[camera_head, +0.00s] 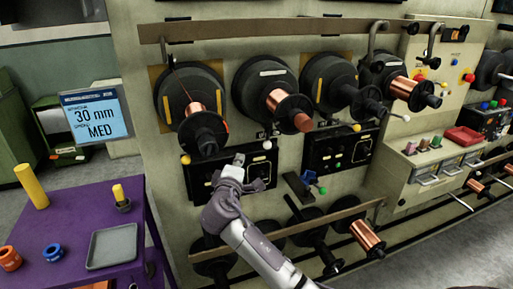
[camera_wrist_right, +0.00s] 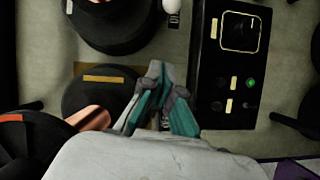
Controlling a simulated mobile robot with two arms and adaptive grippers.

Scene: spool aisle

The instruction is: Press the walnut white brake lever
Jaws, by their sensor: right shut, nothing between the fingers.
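A white-knobbed lever (camera_head: 267,145) sits low between the first two spool stations in the head view. In the right wrist view a white knob (camera_wrist_right: 172,7) shows at the top edge. A second white knob (camera_head: 406,118) is farther right. I cannot tell from any label which is the walnut one. My right gripper (camera_head: 237,160) is in front of the left black control panel, left of and slightly below the nearer white knob, apart from it. In the wrist view its fingers (camera_wrist_right: 157,72) are shut and empty. My left gripper is not in view.
Yellow knobs (camera_head: 185,159) (camera_head: 357,127) stand by other spools. Copper spools (camera_head: 205,132) jut out above my right gripper. A black control panel (camera_wrist_right: 228,65) is close beside the fingers. A purple table (camera_head: 140,235) with a grey tray (camera_head: 90,262) stands at left.

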